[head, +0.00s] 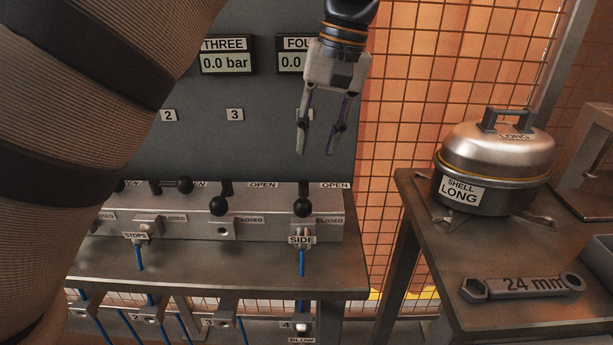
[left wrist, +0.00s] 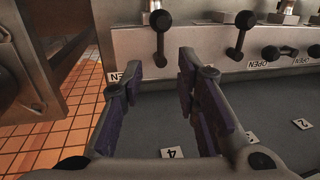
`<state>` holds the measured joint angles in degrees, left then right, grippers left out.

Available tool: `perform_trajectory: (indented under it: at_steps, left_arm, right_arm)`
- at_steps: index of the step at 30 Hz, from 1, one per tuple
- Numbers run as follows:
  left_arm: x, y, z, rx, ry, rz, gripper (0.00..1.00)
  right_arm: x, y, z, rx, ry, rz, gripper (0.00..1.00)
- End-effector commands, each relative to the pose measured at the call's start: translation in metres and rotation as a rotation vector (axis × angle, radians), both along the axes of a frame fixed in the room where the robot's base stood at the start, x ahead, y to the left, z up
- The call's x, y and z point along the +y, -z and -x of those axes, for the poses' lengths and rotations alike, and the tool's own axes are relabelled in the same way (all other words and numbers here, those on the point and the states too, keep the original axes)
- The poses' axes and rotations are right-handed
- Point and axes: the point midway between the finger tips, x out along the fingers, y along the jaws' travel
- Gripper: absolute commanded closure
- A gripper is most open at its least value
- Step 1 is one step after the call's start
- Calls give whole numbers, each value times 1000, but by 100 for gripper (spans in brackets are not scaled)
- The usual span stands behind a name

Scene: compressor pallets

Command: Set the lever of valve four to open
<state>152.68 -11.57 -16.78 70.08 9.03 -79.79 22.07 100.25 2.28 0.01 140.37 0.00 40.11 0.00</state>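The lever of valve four (head: 303,207) has a black ball knob and hangs down beside the CLOSED label (head: 330,220), at the right end of the grey valve block. Its OPEN label (head: 335,185) is above and to the right. In the left wrist view, this lever (left wrist: 160,35) is beyond the fingertips, with its knob toward the top of the picture. My left gripper (head: 318,150) points down in front of the panel, above the lever in the head view. It is open and empty, its fingers (left wrist: 158,68) apart. The FOUR display (head: 290,62) is partly hidden by it.
Valve three's lever (head: 218,206) hangs down to the left; valve two's (head: 185,185) lies sideways. A SIDE tag (head: 302,239) and blue hose are below valve four. A side table on the right holds a lidded pot (head: 495,160) and a 24 mm wrench (head: 522,287).

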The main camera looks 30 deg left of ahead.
Motion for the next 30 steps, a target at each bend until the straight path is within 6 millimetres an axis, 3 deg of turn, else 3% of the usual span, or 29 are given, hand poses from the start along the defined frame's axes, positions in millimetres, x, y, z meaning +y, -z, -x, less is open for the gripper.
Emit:
perform_trajectory:
  at_steps: [6, 12, 22, 26, 30]
  left_arm:
    - [10, 51, 8, -2, -1, 1, 71]
    - [15, 85, 10, -3, -1, 1, 71]
    - [16, 94, 10, -3, -1, 1, 71]
    - [16, 94, 10, -3, 0, 1, 98]
    - [16, 94, 11, -2, -1, 1, 100]
  right_arm:
    - [0, -9, -9, -34, 0, 0, 53]
    - [0, -11, -12, -44, 0, 0, 53]
    - [0, -11, -12, -45, 0, 0, 53]
    - [0, -11, -12, -44, 0, 0, 53]
    - [0, -11, -12, -44, 0, 0, 53]
